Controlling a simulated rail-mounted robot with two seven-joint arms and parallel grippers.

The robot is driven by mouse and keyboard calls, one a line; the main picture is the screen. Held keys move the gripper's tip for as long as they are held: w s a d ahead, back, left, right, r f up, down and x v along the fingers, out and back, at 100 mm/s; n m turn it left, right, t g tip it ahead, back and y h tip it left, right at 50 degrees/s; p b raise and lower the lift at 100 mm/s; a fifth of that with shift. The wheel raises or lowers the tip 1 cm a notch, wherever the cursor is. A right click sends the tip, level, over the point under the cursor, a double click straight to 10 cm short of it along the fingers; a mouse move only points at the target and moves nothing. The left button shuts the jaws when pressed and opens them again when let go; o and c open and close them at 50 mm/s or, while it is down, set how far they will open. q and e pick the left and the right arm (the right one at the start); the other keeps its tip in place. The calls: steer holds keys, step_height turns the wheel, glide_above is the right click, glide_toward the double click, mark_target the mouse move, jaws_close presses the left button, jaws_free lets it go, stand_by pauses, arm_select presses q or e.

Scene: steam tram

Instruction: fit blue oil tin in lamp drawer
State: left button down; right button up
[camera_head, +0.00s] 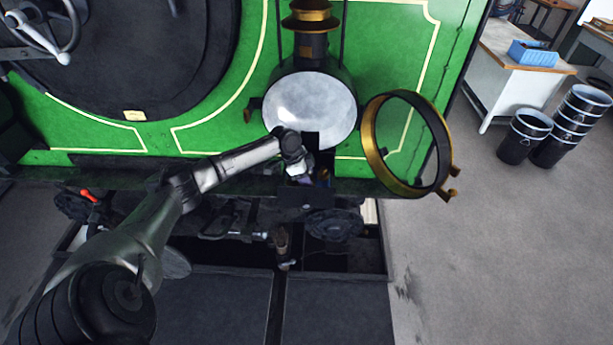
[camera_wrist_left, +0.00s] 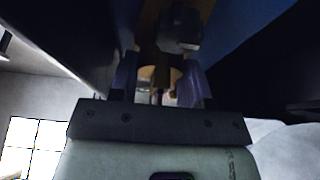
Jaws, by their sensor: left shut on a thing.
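My left gripper (camera_head: 303,178) is low in front of the round white lamp (camera_head: 311,105) on the green tram front, at a small dark drawer (camera_head: 305,196) under the lamp. In the left wrist view its two fingers (camera_wrist_left: 160,88) are shut on a tan part with a dark knob. Blue surfaces flank this part, and I take it all as the blue oil tin (camera_wrist_left: 235,38). In the head view a small bit of blue and brown beside the gripper looks like the tin (camera_head: 325,177). Whether it is inside the drawer is too small and dark to tell.
The lamp's brass ring door (camera_head: 375,150) hangs open to the right. Dark coupling gear and a buffer (camera_head: 335,225) lie below. A white bench with a blue crate (camera_head: 533,53) and black bins (camera_head: 525,135) stand at the right. The grey floor there is clear.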

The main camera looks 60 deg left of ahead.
stand_by(0.3)
arm_select(q)
steer(key=c, duration=0.7)
jaws_free()
steer(key=shift+o, duration=1)
steer(key=shift+f, duration=0.1)
steer(key=b+v, duration=0.3)
steer(key=v, duration=1.1)
